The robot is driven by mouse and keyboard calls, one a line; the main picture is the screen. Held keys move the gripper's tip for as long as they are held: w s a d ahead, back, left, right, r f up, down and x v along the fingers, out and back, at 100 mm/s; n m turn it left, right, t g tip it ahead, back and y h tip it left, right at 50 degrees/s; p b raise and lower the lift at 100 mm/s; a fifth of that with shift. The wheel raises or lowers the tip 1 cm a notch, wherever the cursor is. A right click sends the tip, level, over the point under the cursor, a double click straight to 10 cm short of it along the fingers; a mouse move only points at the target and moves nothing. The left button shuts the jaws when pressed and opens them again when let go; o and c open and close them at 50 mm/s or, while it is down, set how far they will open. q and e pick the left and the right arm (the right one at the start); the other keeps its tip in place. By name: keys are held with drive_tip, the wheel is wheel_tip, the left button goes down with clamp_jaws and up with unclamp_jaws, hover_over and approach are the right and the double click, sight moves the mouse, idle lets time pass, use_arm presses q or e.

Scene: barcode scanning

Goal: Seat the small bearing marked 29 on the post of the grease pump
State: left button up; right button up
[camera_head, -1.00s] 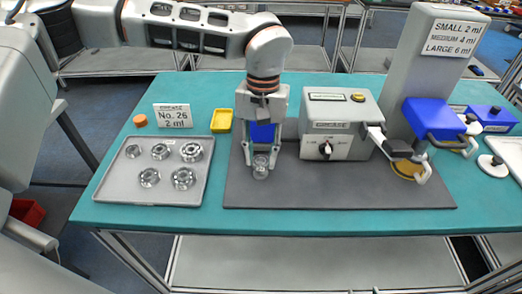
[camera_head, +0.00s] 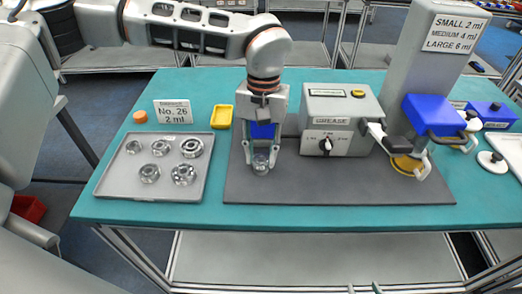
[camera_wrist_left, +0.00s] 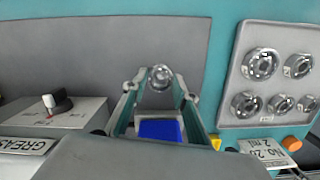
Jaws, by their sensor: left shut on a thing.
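My left gripper (camera_head: 261,165) points down over the left part of the dark mat, shut on a small shiny bearing (camera_wrist_left: 161,77), which shows between the fingertips in the wrist view. Its number cannot be read. The grease pump stands to the right: a grey box (camera_head: 326,138) labelled GREASE with a dial, and a blue head (camera_head: 432,114) on a grey column over a yellow disc (camera_head: 405,165). The held bearing is well left of that disc. The post cannot be made out. My right gripper's fingertips (camera_head: 363,288) just show at the bottom edge, apart and empty.
A grey tray (camera_head: 108,183) with several bearings lies left, behind it a card (camera_head: 173,112) reading No. 26, 2 ml, an orange cap (camera_head: 140,117) and a yellow dish (camera_head: 221,117). A blue box (camera_head: 490,117) and white tray (camera_head: 514,153) are right. The front mat is clear.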

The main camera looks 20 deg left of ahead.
use_arm(q)
drive_tip(key=shift+f, duration=0.65)
idle(0.8)
drive_tip(key=o, duration=1.2)
drive_tip(key=o, duration=0.3)
